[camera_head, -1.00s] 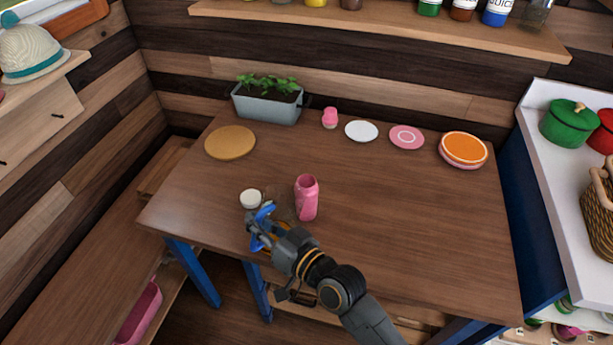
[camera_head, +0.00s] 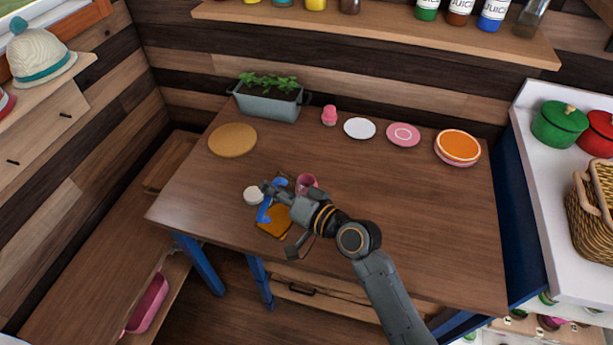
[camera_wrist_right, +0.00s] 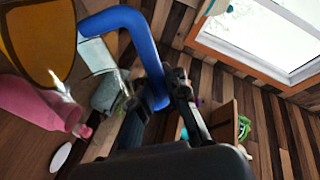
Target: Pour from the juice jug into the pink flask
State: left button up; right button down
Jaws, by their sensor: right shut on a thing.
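My right gripper (camera_head: 268,192) is shut on the blue handle (camera_head: 265,211) of the juice jug. The jug's orange juice (camera_head: 275,222) shows just below the gripper, at the table's front edge; the wrist and fingers hide part of the jug. In the wrist view the handle (camera_wrist_right: 143,40), clear jug wall (camera_wrist_right: 96,54) and juice (camera_wrist_right: 42,35) are close. The pink flask (camera_head: 306,182) is open-topped, just right of the gripper, its lower part hidden by my arm. It also shows in the wrist view (camera_wrist_right: 32,104). The jug's exact tilt is unclear. My left gripper is out of view.
A cork mat (camera_head: 233,140), planter (camera_head: 268,104), small pink item (camera_head: 329,116) and plates (camera_head: 403,134) line the back.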

jog(key=shift+w+d+r+m+g+p, duration=0.15)
jog(key=shift+w+d+r+m+p, duration=0.1)
jog(key=shift+w+r+m+p, duration=0.3)
jog(key=shift+w+d+r+m+g+p, duration=0.2)
jog(key=shift+r+m+p, duration=0.2)
jog(key=shift+p, duration=0.3)
dwell(1.2)
jog(key=shift+w+d+r+m+p, duration=0.45)
jog(key=shift+w+r+m+p, duration=0.25)
jog(key=shift+p, duration=0.1)
dwell(1.2)
jog(key=shift+w+d+r+m+g+p, duration=0.3)
jog(key=shift+w+d+m+p, duration=0.2)
jog(key=shift+w, duration=0.3)
dwell(2.8)
